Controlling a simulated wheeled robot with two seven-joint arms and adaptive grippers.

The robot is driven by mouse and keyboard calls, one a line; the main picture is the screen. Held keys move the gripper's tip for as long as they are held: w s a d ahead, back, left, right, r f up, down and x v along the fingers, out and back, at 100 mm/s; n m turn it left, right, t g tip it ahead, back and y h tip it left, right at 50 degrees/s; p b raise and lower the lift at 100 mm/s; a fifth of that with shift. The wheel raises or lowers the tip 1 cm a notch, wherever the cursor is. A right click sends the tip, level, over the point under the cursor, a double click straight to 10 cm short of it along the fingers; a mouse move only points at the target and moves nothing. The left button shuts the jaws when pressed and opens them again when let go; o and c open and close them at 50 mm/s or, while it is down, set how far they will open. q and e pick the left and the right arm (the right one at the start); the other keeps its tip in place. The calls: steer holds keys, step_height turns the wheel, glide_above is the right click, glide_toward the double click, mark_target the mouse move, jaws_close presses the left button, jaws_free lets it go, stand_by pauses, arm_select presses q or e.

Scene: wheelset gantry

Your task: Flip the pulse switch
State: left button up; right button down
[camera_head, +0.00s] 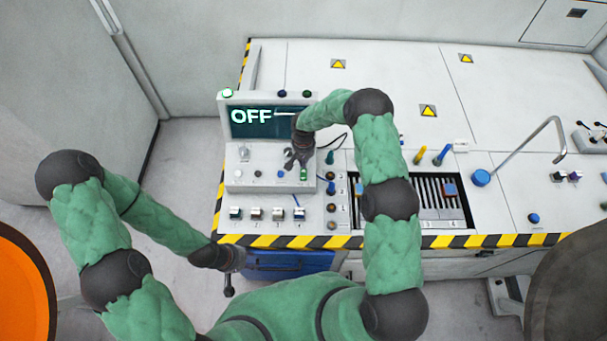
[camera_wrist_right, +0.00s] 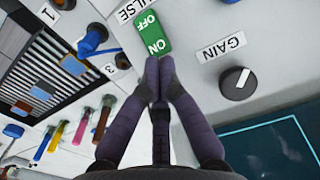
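The pulse switch is a green rocker marked OFF and ON. It is in the right wrist view (camera_wrist_right: 152,33), under a partly cut-off PULSE label, and in the head view (camera_head: 303,174) on the small control panel (camera_head: 264,180). My right gripper (camera_head: 294,161) is over the panel beside the switch. In the right wrist view its fingertips (camera_wrist_right: 160,75) are together with nothing seen between them, close to the switch's ON end. Contact cannot be told. My left gripper (camera_head: 229,285) hangs low at the bench's front left; its fingers are not clear.
The screen (camera_head: 265,120) behind the panel reads OFF. A black GAIN knob (camera_wrist_right: 238,83) is beside the switch. Several small switches and knobs line the panel's front. A slotted bay (camera_head: 432,195) is to the right. The bench top farther back is mostly clear.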

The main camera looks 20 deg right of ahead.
steer(key=shift+f+b, duration=1.1)
steer(key=shift+f, duration=0.1)
stand_by(0.5)
steer(key=shift+s+r, duration=0.1)
steer(key=shift+r+p, duration=1.1)
steer(key=shift+r, duration=2.4)
